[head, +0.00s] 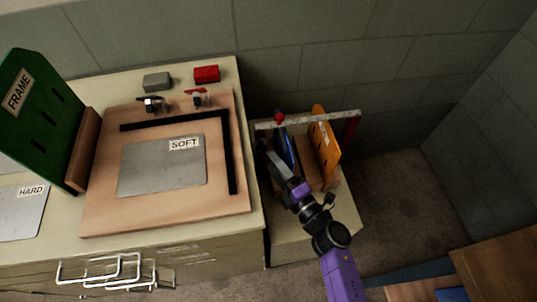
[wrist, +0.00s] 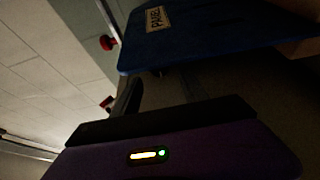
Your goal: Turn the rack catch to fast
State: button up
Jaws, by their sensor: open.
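The rack (head: 348,200) stands on a low pale cabinet right of the bench, with a pale bar across its top. A red knob (head: 279,118), which looks like the catch, sits near the bar's left end. In the wrist view a red knob (wrist: 108,43) shows at upper left, beside a blue panel. My gripper (head: 263,150) is open, in front of and below the knob and apart from it. A dark finger (wrist: 125,103) shows in the wrist view. I cannot tell which way the catch is turned.
A blue panel (head: 285,150) and an orange panel (head: 325,146) stand in the rack. The bench at left holds a wooden board (head: 100,215) with a SOFT sheet (head: 160,170), toggle clamps, a red block (head: 207,74) and a green FRAME panel (head: 40,110). Walls close in behind.

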jog(key=shift+v, duration=1.6)
jog(key=s+d+r+m+h, duration=0.3)
jog(key=s+d+r+m, duration=0.2)
jog(key=s+m, duration=0.3)
jog(key=s+d+r+m+h, duration=0.4)
jog(key=s+d+r+m, duration=0.2)
jog(key=s, duration=0.8)
jog(key=s+d+r+m+h, duration=0.4)
jog(key=s+d+r+m, duration=0.1)
jog(key=s+d+m, duration=0.4)
jog(key=s+m, duration=0.2)
jog(key=shift+s+r+m+t, duration=0.25)
jog(key=shift+s+m+t, duration=0.05)
jog(key=shift+s, duration=0.1)
